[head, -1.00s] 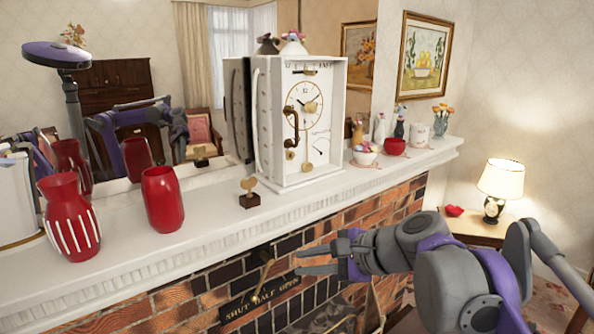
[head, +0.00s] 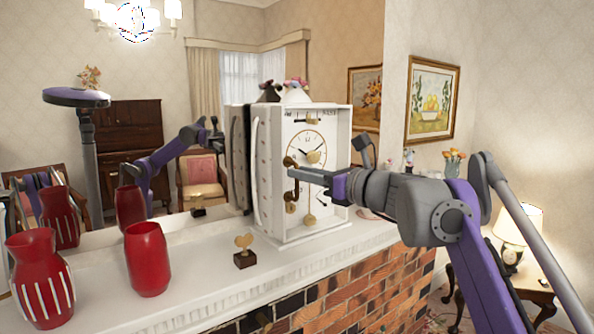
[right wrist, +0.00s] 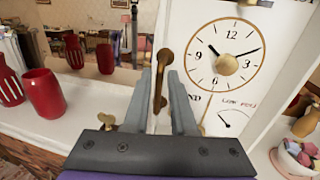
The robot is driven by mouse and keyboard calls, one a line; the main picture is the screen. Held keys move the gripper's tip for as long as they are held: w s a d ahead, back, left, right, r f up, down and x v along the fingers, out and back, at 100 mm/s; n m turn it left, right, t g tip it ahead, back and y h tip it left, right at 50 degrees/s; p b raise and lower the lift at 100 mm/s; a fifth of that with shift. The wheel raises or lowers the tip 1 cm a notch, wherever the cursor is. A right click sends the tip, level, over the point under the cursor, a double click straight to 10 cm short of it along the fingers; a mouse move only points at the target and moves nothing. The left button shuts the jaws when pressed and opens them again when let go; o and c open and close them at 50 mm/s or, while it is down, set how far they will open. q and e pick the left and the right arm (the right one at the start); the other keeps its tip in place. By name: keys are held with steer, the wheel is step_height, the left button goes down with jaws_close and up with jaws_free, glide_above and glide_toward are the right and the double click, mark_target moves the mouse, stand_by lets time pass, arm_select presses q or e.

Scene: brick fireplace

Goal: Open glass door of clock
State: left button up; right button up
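The white clock (head: 268,185) stands upright on the mantel. Its dial (head: 306,148) faces front, with a brown curved door handle (head: 290,163) at the left of the front. I cannot make out a gap at the glass door's edge. My right gripper (head: 291,173) is at the clock front, over the handle's lower part. In the right wrist view the handle (right wrist: 162,62) runs between the two fingers (right wrist: 161,75), which stand apart on either side of it with narrow gaps. Whether they touch it is hard to tell. My left gripper is out of view.
Red vases (head: 146,258) and a small heart ornament (head: 244,252) stand on the mantel (head: 195,285) left of the clock. A bowl of coloured pieces (right wrist: 298,160) is at its right. A mirror (head: 220,222) is behind. A lamp (head: 517,231) stands lower right.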

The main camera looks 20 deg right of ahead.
steer(key=shift+x, duration=1)
jaws_close()
stand_by(0.8)
